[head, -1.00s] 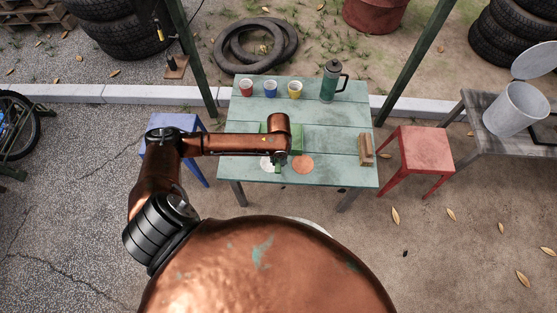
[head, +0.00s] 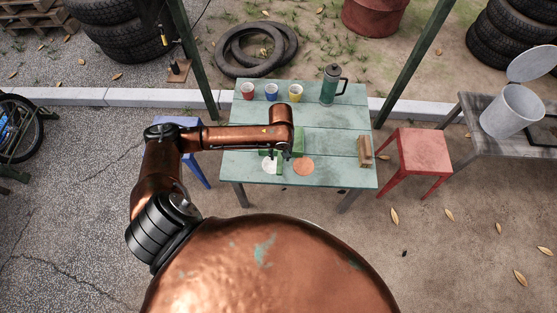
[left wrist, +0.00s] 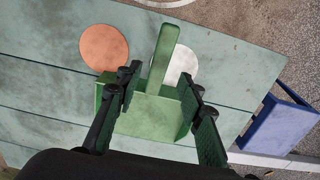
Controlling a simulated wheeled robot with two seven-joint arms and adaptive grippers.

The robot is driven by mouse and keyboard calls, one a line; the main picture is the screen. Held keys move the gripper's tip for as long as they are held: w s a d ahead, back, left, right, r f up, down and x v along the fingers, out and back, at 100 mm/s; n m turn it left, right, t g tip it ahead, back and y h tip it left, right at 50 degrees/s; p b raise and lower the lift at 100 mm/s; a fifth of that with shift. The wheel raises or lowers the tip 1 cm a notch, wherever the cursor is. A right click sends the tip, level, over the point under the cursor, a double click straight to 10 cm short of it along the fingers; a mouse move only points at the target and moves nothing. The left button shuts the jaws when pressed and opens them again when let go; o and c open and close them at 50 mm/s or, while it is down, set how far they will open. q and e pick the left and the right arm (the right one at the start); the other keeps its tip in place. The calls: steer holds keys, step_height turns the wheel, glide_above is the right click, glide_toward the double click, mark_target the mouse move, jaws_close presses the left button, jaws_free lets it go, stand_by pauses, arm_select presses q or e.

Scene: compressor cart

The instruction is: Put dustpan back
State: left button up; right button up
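The green dustpan (left wrist: 150,118) lies on the green plank table (head: 240,170), with its handle pointing up in the left wrist view between the orange disc (left wrist: 104,47) and the white disc (left wrist: 182,63). My left gripper (left wrist: 160,86) is open over the dustpan, one finger on each side of the handle line. A gap shows between the fingers and the handle; whether they touch the pan body, I cannot tell. My right gripper is not in view.
A brown wooden block or brush (head: 365,151) lies at the right. A blue stool (head: 180,125) and a red stool (head: 425,150) flank the table.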

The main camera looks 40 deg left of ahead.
arm_select(q)
step_height(320, 180, up, 5)
steer(key=shift+r+p, duration=0.1)
steer(key=shift+p, duration=0.6)
steer(key=shift+d, duration=0.1)
stand_by(0.9)
